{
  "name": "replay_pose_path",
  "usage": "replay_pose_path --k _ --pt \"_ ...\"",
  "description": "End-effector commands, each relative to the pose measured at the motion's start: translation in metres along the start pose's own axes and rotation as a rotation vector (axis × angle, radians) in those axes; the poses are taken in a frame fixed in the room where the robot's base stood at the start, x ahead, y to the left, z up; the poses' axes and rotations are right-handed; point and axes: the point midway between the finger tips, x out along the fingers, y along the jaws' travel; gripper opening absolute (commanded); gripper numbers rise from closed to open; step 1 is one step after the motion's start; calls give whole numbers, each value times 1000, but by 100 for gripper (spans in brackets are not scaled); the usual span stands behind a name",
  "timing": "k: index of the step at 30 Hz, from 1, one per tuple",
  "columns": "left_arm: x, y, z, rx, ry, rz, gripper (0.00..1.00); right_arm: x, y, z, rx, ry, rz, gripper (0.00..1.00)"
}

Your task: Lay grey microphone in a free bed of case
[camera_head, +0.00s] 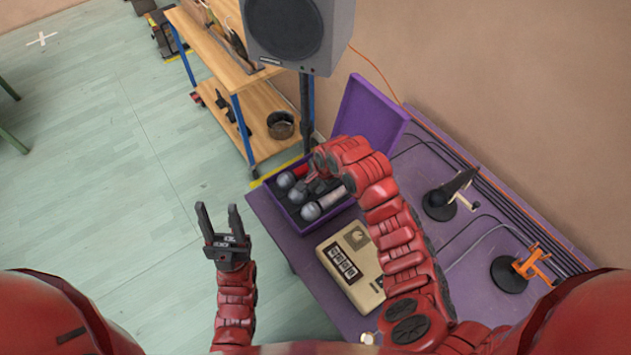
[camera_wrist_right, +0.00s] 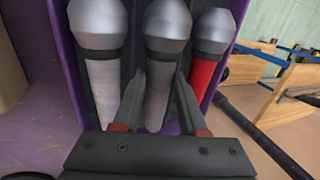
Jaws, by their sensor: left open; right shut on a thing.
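The open purple case (camera_head: 282,211) stands on the purple table, its lid (camera_head: 368,115) raised at the back. The grey microphone (camera_wrist_right: 158,95) is in the middle of the right wrist view, between a pale-bodied microphone (camera_wrist_right: 103,85) and a red-bodied one (camera_wrist_right: 205,72). All three have silver heads and lie side by side within the case outline. My right gripper (camera_wrist_right: 160,88) is shut on the grey microphone's body. I cannot tell whether that microphone touches the bed beneath. My left gripper (camera_head: 221,222) is open and empty, over the floor left of the table.
A beige box with a dark panel (camera_head: 352,262) sits on the table before the case. Two round black stands (camera_head: 440,204) (camera_head: 509,275) and cables are on the right. A speaker (camera_head: 298,35) and a wooden shelf trolley (camera_head: 258,125) stand behind.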

Motion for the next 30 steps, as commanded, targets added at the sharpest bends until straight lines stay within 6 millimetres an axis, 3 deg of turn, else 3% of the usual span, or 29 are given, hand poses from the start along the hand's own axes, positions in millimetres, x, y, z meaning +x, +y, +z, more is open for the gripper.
replay_pose_path --k 14,15,19,20,30 --pt "3 0 -1 0 0 0 50 1 1 0 0 0 -1 0" --pt "3 0 -1 0 0 0 50 1 1 0 0 0 -1 49" --pt "3 0 -1 0 0 0 50 1 1 0 0 0 0 72" --pt "3 0 0 0 0 0 50 1 1 0 0 0 1 77" --pt "3 0 0 0 0 0 50 3 4 0 1 -2 7 77"
